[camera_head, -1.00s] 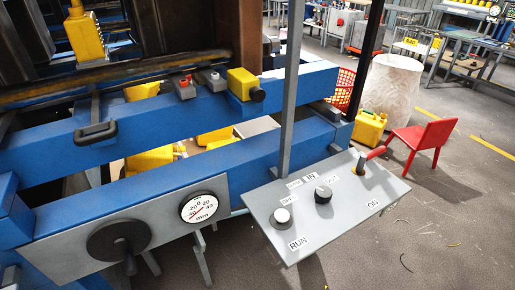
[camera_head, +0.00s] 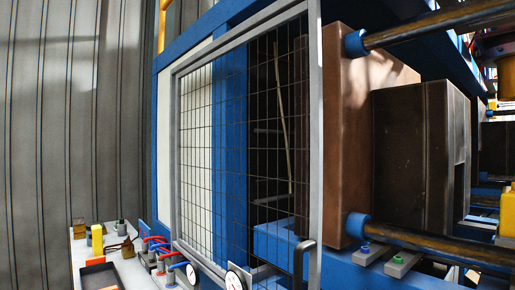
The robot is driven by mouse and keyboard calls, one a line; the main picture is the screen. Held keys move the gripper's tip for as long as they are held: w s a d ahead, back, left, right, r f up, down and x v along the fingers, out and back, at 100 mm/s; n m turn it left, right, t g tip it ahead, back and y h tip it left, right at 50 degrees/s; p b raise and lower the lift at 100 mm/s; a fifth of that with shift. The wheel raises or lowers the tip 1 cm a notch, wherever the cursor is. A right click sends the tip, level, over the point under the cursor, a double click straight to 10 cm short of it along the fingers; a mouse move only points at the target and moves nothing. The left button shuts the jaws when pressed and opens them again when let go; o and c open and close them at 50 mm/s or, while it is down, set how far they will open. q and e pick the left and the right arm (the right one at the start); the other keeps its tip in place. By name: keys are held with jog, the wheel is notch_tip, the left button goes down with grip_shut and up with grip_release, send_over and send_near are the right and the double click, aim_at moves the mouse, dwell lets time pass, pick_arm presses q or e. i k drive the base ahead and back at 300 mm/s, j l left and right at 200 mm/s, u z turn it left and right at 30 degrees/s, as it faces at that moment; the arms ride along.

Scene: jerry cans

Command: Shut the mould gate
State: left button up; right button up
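The mould gate (camera_head: 180,160) is a grey frame with dark wire mesh, standing upright in the middle of the head view. A dark handle (camera_head: 303,258) sits low on its right edge post. Behind and right of the gate is a brown mould platen (camera_head: 345,130) with a dark block (camera_head: 420,160) beside it. The space right of the gate's edge is uncovered, with the block and steel bars in plain sight. Neither of my grippers is in view.
A bench (camera_head: 78,248) with small parts and a dark tray (camera_head: 100,278) stands at lower left. A corrugated wall (camera_head: 70,120) closes the left side.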

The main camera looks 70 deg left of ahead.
aim_at(313, 246)
jog(key=u, duration=2.55)
jog(key=z, duration=0.35)
